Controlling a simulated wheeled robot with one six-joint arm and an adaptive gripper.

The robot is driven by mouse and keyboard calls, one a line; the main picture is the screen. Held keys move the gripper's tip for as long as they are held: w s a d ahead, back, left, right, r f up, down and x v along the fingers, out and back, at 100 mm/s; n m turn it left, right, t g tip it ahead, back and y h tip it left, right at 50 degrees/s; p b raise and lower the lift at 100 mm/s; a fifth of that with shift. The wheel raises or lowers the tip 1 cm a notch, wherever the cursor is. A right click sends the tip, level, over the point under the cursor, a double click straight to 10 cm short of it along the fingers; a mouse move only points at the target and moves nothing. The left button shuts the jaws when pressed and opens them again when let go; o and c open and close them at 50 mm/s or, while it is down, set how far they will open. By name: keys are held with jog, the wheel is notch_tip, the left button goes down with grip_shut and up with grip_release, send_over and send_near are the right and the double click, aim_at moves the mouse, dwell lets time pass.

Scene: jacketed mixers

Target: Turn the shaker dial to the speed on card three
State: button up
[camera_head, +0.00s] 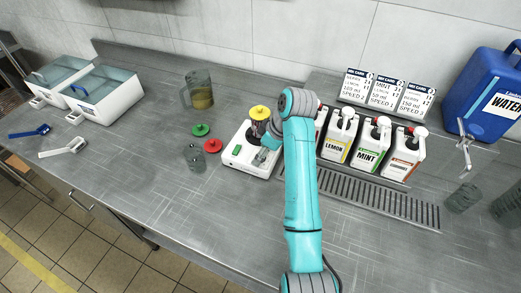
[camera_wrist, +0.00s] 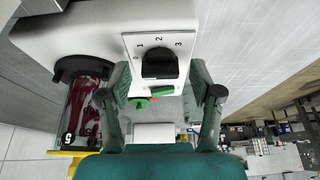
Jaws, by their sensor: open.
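The shaker (camera_head: 246,156) is a white machine with a green button and a jar under a yellow lid. In the wrist view its black dial (camera_wrist: 159,64) sits on a white plate with 1, 2 and 3 readable. The dial's pointing direction is unclear. My open gripper (camera_wrist: 158,80) has one finger on each side of the dial; contact is not clear. In the head view my gripper (camera_head: 266,148) is at the shaker's right side and hides the dial. Card three (camera_head: 416,101) is the rightmost of three mix cards; its speed figure is too small to read surely.
Lemon (camera_head: 340,135), mint (camera_head: 370,147) and another pump bottle (camera_head: 404,155) stand right of my arm. Red (camera_head: 213,146) and green (camera_head: 200,130) lids and a small cup (camera_head: 195,158) lie left of the shaker. A blue water container (camera_head: 490,95) stands far right.

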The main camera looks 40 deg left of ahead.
jog(key=c, duration=1.1)
jog(key=shift+c, duration=0.2)
jog(key=shift+m, duration=0.3)
jog(key=m+t, duration=0.1)
jog(key=m, duration=0.2)
jog(key=m+t, duration=0.1)
jog(key=m, duration=0.2)
jog(key=shift+s+t, duration=0.2)
jog(key=shift+t, duration=0.1)
jog(key=m+t+h, duration=0.1)
jog(key=m, duration=0.2)
jog(key=m+t, duration=0.1)
jog(key=m, duration=0.2)
jog(key=shift+s+a+m+h, duration=0.1)
jog(key=shift+a+m+h, duration=0.05)
jog(key=shift+m+h, duration=0.2)
jog(key=m+h, duration=0.1)
jog(key=m, duration=0.2)
jog(key=m+h, duration=0.1)
jog(key=m, duration=0.3)
jog(key=shift+a+t+h, duration=0.15)
jog(key=shift+t+h, duration=0.2)
jog(key=shift+t, duration=0.05)
jog(key=m+h, duration=0.1)
jog(key=m, duration=0.2)
jog(key=m+h, duration=0.1)
jog(key=m, duration=0.2)
jog(key=shift+a+m+g, duration=0.1)
jog(key=shift+m+g, duration=0.15)
jog(key=shift+g, duration=0.05)
